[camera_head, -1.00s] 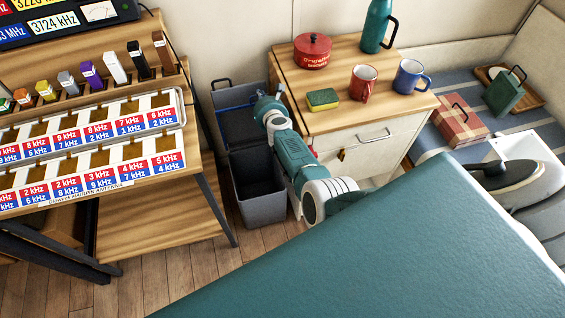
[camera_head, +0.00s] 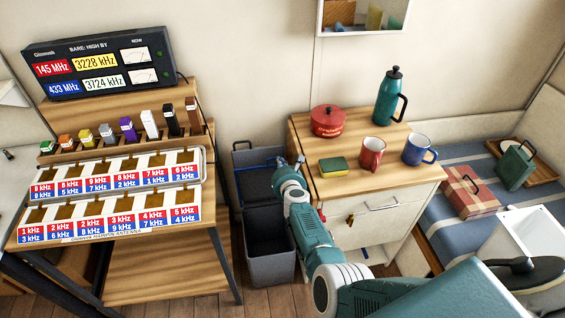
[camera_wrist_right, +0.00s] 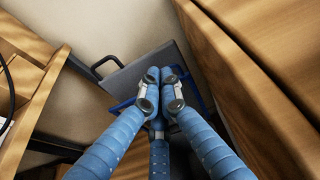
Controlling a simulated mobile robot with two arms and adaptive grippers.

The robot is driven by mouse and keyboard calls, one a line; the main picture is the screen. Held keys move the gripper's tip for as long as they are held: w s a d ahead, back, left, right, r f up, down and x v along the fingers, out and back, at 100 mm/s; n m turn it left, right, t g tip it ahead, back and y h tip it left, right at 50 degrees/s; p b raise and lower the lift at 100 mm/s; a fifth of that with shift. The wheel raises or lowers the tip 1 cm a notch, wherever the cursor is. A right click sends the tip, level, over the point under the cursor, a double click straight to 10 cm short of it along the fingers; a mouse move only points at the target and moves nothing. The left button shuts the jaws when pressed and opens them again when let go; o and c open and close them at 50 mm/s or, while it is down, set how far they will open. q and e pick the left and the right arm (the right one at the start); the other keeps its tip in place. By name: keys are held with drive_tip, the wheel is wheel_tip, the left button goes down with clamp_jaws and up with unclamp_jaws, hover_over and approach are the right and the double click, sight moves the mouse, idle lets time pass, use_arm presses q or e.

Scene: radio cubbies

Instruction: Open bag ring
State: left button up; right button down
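The bag ring is a thin blue frame (camera_head: 250,167) at the top of the grey two-part bin (camera_head: 270,268), at its back compartment. In the right wrist view its blue bars (camera_wrist_right: 122,104) show on both sides of my fingers, over a grey panel. My right gripper (camera_head: 279,163) is over the right end of the ring, beside the wooden cabinet. In the wrist view its blue fingers (camera_wrist_right: 161,82) come together at the tips. Whether a bar of the ring is between them is hidden. My left gripper is not in view.
The cabinet (camera_head: 378,219) stands close on the right of the bin, with a red pot (camera_head: 327,121), sponge (camera_head: 333,167), mugs and a green flask (camera_head: 390,97) on top. The wooden radio desk (camera_head: 165,262) stands close on the left. The bin's front compartment is open and dark.

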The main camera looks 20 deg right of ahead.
drive_tip(key=shift+s+a+r+p, duration=0.55)
drive_tip(key=shift+s+r+p, duration=1.25)
drive_tip(key=shift+r+p, duration=1.4)
drive_tip(key=s+a+f+n+g+y, duration=0.2)
drive_tip(key=s+a+f+n+g, duration=0.15)
drive_tip(key=s+f+n, duration=0.95)
drive_tip(key=s+a+f+n+g+y, duration=0.25)
drive_tip(key=s+a+f+n, duration=0.25)
drive_tip(key=s+f+n, duration=0.7)
use_arm(q)
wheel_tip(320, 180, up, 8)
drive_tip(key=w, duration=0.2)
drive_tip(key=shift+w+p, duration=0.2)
drive_tip(key=shift+p, duration=0.1)
use_arm(e)
drive_tip(key=s+d+f+n+g, duration=0.1)
drive_tip(key=s+f+n, duration=0.3)
drive_tip(key=s, duration=0.8)
drive_tip(key=s+d+f+n+g+h, duration=0.1)
drive_tip(key=s+f+n+g, duration=0.2)
drive_tip(key=s, duration=1)
drive_tip(key=s+f+n+g, duration=0.2)
drive_tip(key=s+f+n, duration=0.3)
drive_tip(key=s+n, duration=0.4)
drive_tip(key=s, duration=0.3)
drive_tip(key=shift+s+d+f+g, duration=0.3)
drive_tip(key=shift+s+d+g, duration=0.05)
drive_tip(key=shift+d+g, duration=0.05)
